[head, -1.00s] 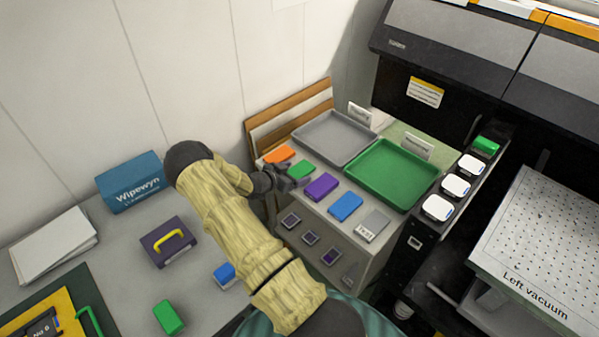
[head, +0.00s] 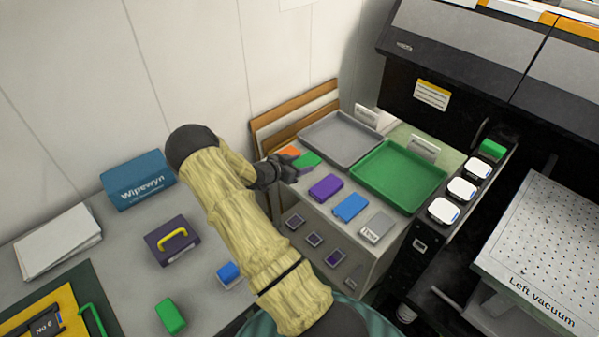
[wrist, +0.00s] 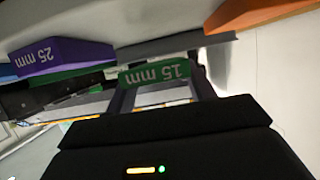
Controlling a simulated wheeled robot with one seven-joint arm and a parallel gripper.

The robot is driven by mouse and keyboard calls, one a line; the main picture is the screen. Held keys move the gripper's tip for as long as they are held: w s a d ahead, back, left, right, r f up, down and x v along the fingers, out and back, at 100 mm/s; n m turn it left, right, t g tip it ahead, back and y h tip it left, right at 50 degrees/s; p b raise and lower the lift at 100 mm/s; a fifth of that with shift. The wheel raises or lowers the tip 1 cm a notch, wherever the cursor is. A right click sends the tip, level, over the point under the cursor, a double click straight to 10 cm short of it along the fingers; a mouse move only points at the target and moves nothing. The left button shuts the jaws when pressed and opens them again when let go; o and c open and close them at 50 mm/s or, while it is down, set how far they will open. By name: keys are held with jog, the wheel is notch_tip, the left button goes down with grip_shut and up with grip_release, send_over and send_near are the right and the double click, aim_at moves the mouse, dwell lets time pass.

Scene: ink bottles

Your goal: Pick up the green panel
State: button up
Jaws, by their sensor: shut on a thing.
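The green panel (head: 308,159) is in my gripper (head: 288,169), which is shut on it. In the head view it is over the left end of the cabinet top, just right of the orange panel (head: 290,152), and partly hides it. In the wrist view the green panel (wrist: 155,74) shows its edge marked "15 mm" between my two fingers (wrist: 163,90). It looks raised off the surface.
A purple panel (head: 325,187), a blue one (head: 350,206) and a grey one (head: 376,227) lie in a row to the right. A grey tray (head: 340,138) and a green tray (head: 398,176) stand behind them. A wooden rack (head: 262,137) is at the wall.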

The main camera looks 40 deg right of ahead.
aim_at(299, 166)
notch_tip(299, 166, up, 6)
jog(key=shift+f, duration=0.1)
dwell(0.7)
